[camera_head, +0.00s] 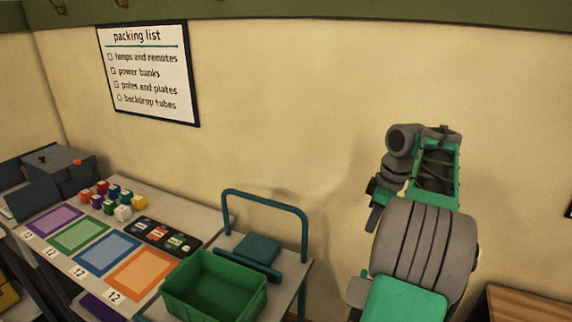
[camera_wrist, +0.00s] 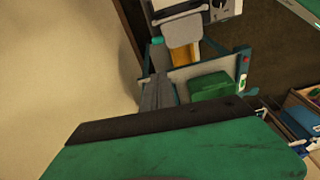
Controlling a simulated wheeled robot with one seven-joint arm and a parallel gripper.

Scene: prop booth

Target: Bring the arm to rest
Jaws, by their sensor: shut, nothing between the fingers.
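My arm (camera_head: 425,235) stands raised and folded at the right of the head view, in front of the bare wall. My gripper (camera_head: 374,219) hangs at its left side with dark fingers pointing down, shut and empty, clear of the table and trolley. Part of it is hidden behind the arm links. In the wrist view the grey fingers (camera_wrist: 157,93) lie together, with nothing held.
A trolley (camera_head: 305,225) with a teal handle carries a green crate (camera_head: 213,288) and a teal block (camera_head: 258,250). Left of it, a table holds coloured mats (camera_head: 107,255), several small cubes (camera_head: 112,197) and a dark tray (camera_head: 160,236). A wooden surface (camera_head: 520,305) is at lower right.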

